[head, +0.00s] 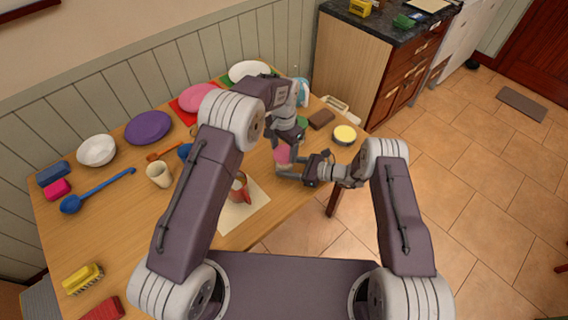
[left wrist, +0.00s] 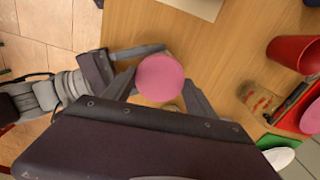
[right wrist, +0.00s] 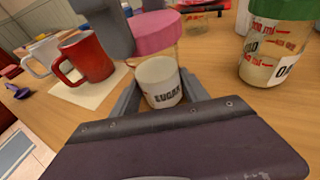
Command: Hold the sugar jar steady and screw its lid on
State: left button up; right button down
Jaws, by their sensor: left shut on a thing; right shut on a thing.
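The sugar jar (right wrist: 162,92) has white contents and a dark SUGAR label. My right gripper (head: 280,168) is shut on its lower body, and the jar looks upright on the table. The round pink lid (left wrist: 160,77) is at the jar's mouth; it also shows in the head view (head: 282,154) and the right wrist view (right wrist: 154,28). My left gripper (left wrist: 160,84) is shut on the lid from above. The lid hides the jar in the left wrist view. I cannot tell whether the lid is seated or just above the rim.
A green-lidded jar (right wrist: 275,45) stands close to the right in the right wrist view. A red mug (head: 239,188) stands on a pale mat (head: 240,215), left of the jar.

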pick_arm(q)
jog(key=m, duration=0.8)
jog(key=shift+s+m, duration=0.1)
jog(key=shift+m, duration=0.3)
jog(key=o, duration=1.3)
jog(key=shift+o, duration=0.2)
